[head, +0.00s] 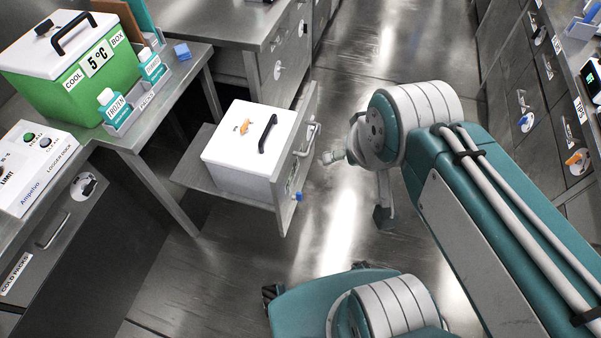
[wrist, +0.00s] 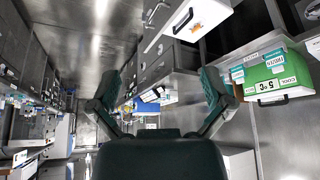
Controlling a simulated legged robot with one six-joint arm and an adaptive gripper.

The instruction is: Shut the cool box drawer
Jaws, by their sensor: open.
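The drawer (head: 292,185) stands pulled out from the bench in the head view, with a bar handle (head: 308,138) and a blue knob on its front panel. A white box (head: 232,178) with a black lid handle and an orange latch sits in it. In the wrist view, the white box (wrist: 207,22) shows at the upper right. My gripper (wrist: 160,95) is open and empty, its two dark green fingers spread wide. In the head view it is just right of the drawer front, apart from it, and partly hidden by my wrist.
A green cool box (head: 75,85) marked 5 °C stands on the left bench beside a rack of bottles (head: 140,105). A white logger dock (head: 35,165) is nearer. Another drawer bank (head: 550,95) lines the right side. The aisle floor (head: 345,225) between is clear.

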